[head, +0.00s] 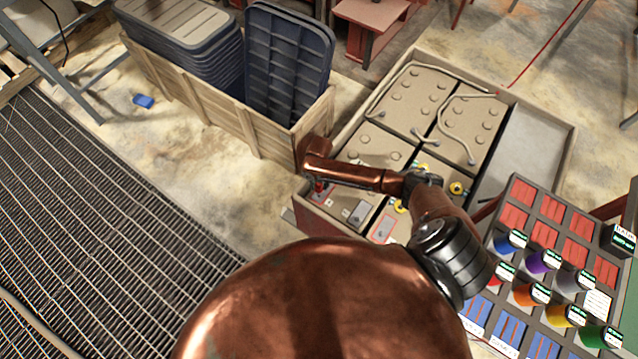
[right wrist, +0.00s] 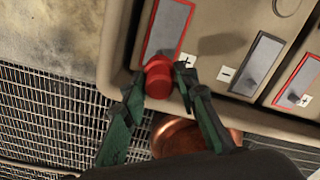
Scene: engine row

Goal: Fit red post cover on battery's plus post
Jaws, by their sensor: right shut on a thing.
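The red post cover (right wrist: 158,77) is a short red cylinder between the fingers of my right gripper (right wrist: 157,84) in the right wrist view. The gripper is shut on it. The cover is at the near edge of the tan battery (right wrist: 215,32), beside a "+" label and overlapping the end of a red-bordered grey patch (right wrist: 170,30). I see no bare plus post; whether the cover is around one or above it, I cannot tell. A "-" label is to the right. In the head view my right gripper (head: 319,188) is at the battery's left corner. My left gripper is not in view.
Tan batteries (head: 412,95) with hoses stand in a tray (head: 552,125). A wooden crate (head: 200,95) of dark lids is behind left. Floor grating (head: 90,220) covers the left.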

